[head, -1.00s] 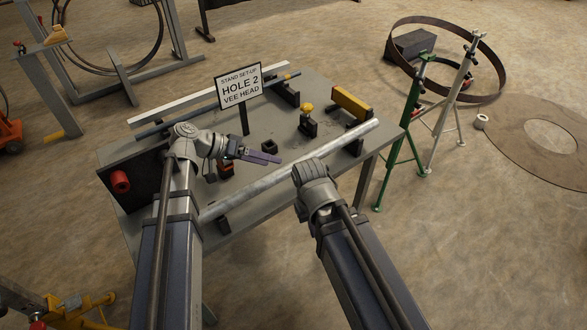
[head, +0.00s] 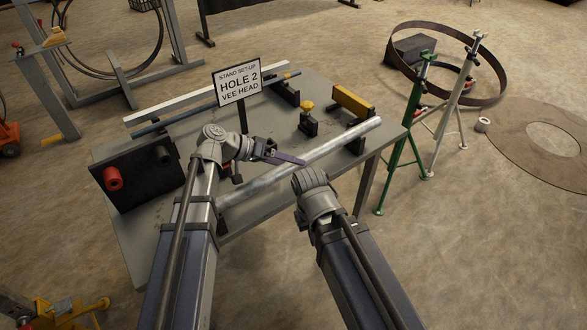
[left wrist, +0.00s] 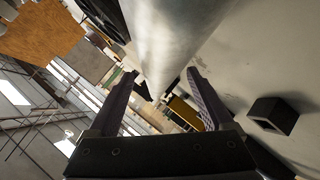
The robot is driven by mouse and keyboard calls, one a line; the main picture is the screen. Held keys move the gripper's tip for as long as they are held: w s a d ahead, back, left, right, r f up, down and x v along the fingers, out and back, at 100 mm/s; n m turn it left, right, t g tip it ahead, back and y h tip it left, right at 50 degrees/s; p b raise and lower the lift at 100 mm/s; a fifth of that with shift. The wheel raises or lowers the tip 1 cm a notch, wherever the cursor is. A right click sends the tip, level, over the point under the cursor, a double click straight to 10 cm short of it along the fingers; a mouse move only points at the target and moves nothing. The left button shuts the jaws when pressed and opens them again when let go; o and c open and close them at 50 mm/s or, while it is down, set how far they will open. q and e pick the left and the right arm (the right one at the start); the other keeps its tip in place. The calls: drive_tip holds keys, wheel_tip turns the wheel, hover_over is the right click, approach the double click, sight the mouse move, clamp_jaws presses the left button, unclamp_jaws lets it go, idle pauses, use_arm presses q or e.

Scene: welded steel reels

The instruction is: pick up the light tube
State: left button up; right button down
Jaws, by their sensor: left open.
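The light tube (head: 335,145) is a long pale silver pipe lying along the near side of the steel table (head: 240,225). In the left wrist view the tube (left wrist: 170,40) is large and close, running down from the top to between the fingertips. My left gripper (head: 290,160) is at the tube's middle in the head view, its fingers dark purple. In the left wrist view the gripper (left wrist: 163,78) is open, one finger on each side of the tube's line. I cannot tell whether they touch it. My right gripper does not show; only my right arm does.
A sign (head: 239,83) stands on the table. Behind lie a darker thin tube (head: 165,126) and a white bar (head: 170,104). A yellow block (head: 352,101) and a yellow-knobbed clamp (head: 308,120) stand farther back. A green stand (head: 405,135) is just right of the table.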

use_arm(q)
clamp_jaws()
idle(0.6)
idle(0.3)
